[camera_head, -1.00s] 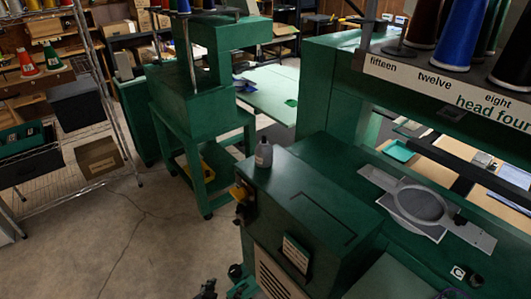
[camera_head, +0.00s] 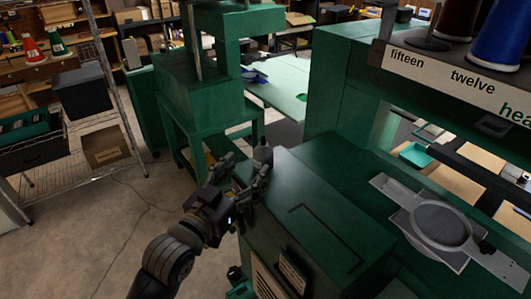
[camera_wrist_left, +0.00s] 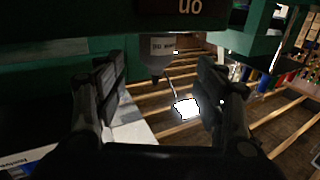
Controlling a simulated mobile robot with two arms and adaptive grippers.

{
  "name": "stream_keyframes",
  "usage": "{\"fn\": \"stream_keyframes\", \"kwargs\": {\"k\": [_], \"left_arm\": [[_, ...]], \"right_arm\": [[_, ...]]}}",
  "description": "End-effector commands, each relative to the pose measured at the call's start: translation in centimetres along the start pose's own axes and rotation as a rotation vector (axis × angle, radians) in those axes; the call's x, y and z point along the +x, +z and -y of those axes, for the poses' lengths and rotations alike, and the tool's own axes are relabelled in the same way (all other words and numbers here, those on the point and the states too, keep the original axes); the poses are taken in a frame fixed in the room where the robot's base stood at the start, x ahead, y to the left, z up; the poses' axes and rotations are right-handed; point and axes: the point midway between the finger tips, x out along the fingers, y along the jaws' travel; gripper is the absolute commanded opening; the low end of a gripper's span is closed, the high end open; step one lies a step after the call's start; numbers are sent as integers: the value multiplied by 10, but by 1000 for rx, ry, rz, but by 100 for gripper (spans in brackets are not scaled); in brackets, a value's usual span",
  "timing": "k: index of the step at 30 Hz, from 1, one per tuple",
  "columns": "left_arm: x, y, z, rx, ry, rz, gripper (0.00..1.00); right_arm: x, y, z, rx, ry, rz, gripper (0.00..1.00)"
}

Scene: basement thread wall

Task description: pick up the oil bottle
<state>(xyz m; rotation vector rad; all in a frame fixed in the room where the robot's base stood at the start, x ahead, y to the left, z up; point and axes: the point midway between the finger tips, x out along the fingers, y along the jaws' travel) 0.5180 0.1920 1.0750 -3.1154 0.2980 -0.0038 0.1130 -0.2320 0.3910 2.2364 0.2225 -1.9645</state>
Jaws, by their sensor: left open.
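The oil bottle (camera_head: 263,153) is a small grey bottle with a narrow top. It stands upright on the back end of the green machine housing (camera_head: 310,218). My left gripper (camera_head: 246,171) is open at the bottle, on its near side, and partly covers its lower part in the head view. In the left wrist view the bottle (camera_wrist_left: 161,58) appears upside down, with its pale label and nozzle in the gap between the two spread fingers (camera_wrist_left: 160,80). I see no finger clearly touching it. My right gripper is not in view.
A grey hoop frame (camera_head: 440,224) lies on the machine bed to the right. A thread rack (camera_head: 445,75) with large spools overhangs at the upper right. Another green machine (camera_head: 190,85) stands behind, and a wire shelf (camera_head: 110,120) with bins stands left. The floor between is mostly clear.

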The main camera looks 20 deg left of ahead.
Motion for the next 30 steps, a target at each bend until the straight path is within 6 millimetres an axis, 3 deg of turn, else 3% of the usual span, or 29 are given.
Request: {"fn": "stream_keyframes", "kwargs": {"k": [6,9,21,30], "left_arm": [[28,-1,0,-1,0,0,64],[33,-1,-1,-1,0,0,64],[80,-1,-5,0,-1,-1,64],[82,0,-5,0,0,0,62]], "right_arm": [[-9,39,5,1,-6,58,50],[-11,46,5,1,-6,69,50],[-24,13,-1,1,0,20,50],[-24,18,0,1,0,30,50]]}}
